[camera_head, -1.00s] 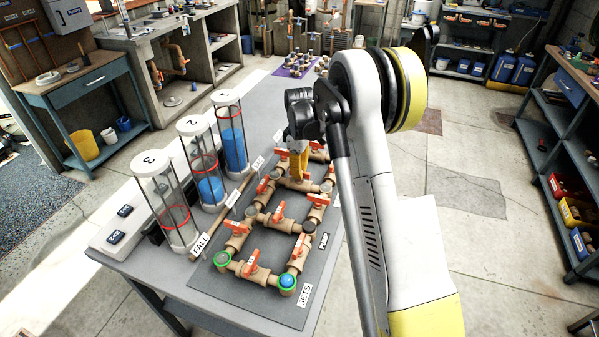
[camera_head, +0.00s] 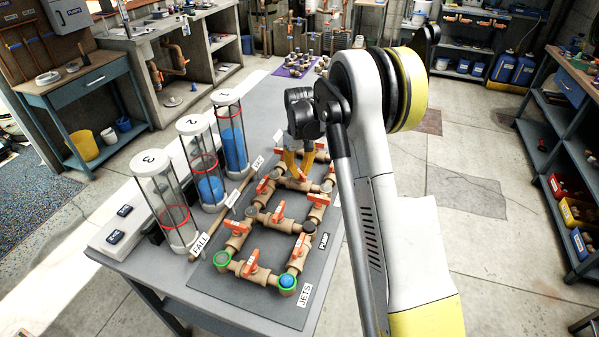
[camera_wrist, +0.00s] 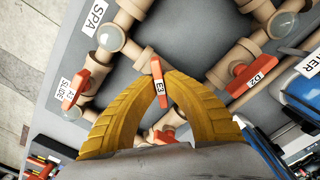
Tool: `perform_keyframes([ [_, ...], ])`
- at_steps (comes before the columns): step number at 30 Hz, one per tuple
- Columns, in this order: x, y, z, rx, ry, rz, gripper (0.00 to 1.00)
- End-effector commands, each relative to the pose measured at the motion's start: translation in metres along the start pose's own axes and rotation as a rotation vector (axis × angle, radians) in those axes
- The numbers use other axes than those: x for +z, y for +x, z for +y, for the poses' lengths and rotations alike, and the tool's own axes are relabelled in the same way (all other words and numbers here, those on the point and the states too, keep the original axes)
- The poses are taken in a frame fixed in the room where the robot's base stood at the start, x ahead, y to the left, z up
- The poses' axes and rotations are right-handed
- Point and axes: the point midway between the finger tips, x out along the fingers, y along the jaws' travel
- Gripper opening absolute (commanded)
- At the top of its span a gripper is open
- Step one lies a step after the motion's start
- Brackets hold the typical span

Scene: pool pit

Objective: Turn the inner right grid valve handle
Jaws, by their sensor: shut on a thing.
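The pipe grid (camera_head: 262,228) lies on a dark mat on the bench, with several orange valve handles. My gripper (camera_wrist: 160,76) has two curved yellow fingers, also seen in the head view (camera_head: 299,170), at the far part of the grid. Its tips are closed on either side of an orange valve handle (camera_wrist: 159,92) with a white label that seems to read EX. I cannot tell for certain whether this is the inner right handle. Other orange handles in the wrist view are at the left (camera_wrist: 75,89) and at the right, labelled D2 (camera_wrist: 246,78).
Three clear cylinders with numbered white caps (camera_head: 150,163) stand left of the grid. A wooden rod (camera_head: 222,222) lies between them and the grid. A blue-capped fitting (camera_head: 287,281) is at the near corner. Shelving (camera_head: 563,150) stands at the right, across open floor.

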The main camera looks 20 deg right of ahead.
Motion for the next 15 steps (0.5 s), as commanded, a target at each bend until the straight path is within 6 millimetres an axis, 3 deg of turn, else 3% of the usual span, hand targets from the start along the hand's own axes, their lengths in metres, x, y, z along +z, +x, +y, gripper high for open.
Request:
perform_keyframes([
  [15, 0.0003, 0.0004, -0.0001, 0.000, 0.484, -0.001, 0.00],
])
